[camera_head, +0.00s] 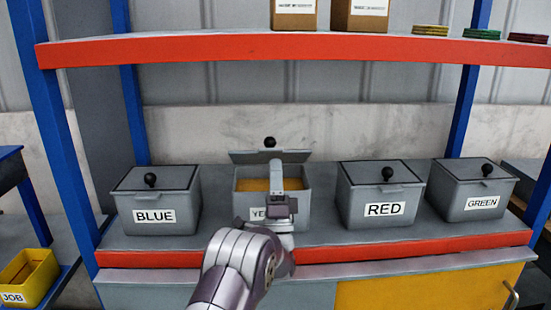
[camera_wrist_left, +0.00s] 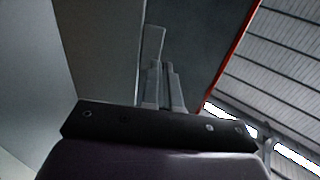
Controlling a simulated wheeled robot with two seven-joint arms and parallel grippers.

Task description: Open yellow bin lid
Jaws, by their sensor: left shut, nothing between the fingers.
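The yellow bin (camera_head: 240,205) is a grey box, second from the left, its label partly hidden behind my arm with "YE" showing. Its lid (camera_head: 243,157) is raised and tilted back, with the black knob (camera_head: 270,142) at the top, and yellow contents (camera_head: 250,185) show inside. My left gripper (camera_head: 275,168) reaches over the bin's front, its tip overlapping the lid in the head view. Whether they touch is unclear. The left wrist view shows its fingers (camera_wrist_left: 161,85) together and empty, against dark grey surfaces. My right gripper is not in view.
The closed blue bin (camera_head: 130,205) stands to the left; the closed red bin (camera_head: 360,210) and green bin (camera_head: 450,205) stand to the right. An orange-edged shelf (camera_head: 300,48) with boxes spans above. A yellow job bin (camera_head: 35,280) sits at lower left.

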